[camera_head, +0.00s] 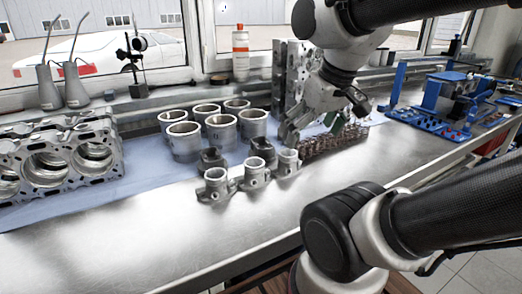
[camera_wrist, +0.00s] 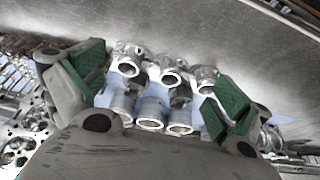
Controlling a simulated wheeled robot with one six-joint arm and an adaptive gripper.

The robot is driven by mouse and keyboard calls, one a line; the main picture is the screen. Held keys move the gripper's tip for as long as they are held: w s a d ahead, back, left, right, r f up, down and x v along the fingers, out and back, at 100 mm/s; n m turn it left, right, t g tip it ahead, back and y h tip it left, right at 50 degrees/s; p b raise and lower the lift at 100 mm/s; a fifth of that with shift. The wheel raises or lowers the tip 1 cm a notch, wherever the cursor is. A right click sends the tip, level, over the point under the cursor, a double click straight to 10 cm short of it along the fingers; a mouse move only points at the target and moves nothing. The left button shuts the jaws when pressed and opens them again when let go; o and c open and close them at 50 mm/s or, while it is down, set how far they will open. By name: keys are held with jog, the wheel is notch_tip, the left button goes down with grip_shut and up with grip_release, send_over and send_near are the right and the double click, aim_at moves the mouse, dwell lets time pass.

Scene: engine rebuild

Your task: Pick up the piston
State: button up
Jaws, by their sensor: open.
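Several short silver cup-shaped parts stand in a front row on the bench, and they look like the pistons; one piston (camera_head: 216,181) is at the row's left end and another (camera_head: 288,161) at its right end. They also show in the wrist view, where a piston (camera_wrist: 171,76) lies mid-frame between the finger pads. Darker parts (camera_head: 211,158) stand just behind the row. My gripper (camera_head: 318,130) is open and empty, with green pads spread wide. It hangs right of and behind the row, apart from it. Its fingers also show in the wrist view (camera_wrist: 160,72).
Several cylinder sleeves (camera_head: 221,132) stand behind the pistons. A coil-spring group (camera_head: 335,138) sits close below my gripper's right side. An upright metal block (camera_head: 290,75) stands behind it. An engine block (camera_head: 60,160) is at left. The bench front (camera_head: 150,235) is clear.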

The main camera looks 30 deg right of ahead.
dwell(0.3)
jog(key=m+g, duration=0.5)
jog(key=m, duration=0.1)
send_over(262, 150)
jog(key=s+d, duration=0.1)
jog(key=s, duration=0.4)
notch_tip(262, 150, down, 10)
jog(key=w+f+m, duration=0.1)
jog(key=w, duration=0.1)
jog(key=w+m, duration=0.1)
jog(key=w, duration=0.1)
jog(key=w+d+f+m, duration=0.1)
jog(key=w+m, duration=0.1)
jog(key=shift+w+f, duration=0.15)
jog(key=shift+f, duration=0.2)
jog(key=w+m, duration=0.1)
jog(key=w+r+m, duration=0.1)
jog(key=w+m, duration=0.1)
jog(key=shift+d+r+m+t, duration=0.15)
jog(key=shift+r+m+t, duration=0.15)
jog(key=shift+r+t, duration=0.1)
jog(key=shift+w+m, duration=0.15)
jog(key=shift+m, duration=0.85)
jog(key=shift+f, duration=0.2)
jog(key=f, duration=0.7)
jog(key=shift+s+d+f, duration=0.1)
jog(key=shift+s+f, duration=0.1)
jog(key=shift+f, duration=0.05)
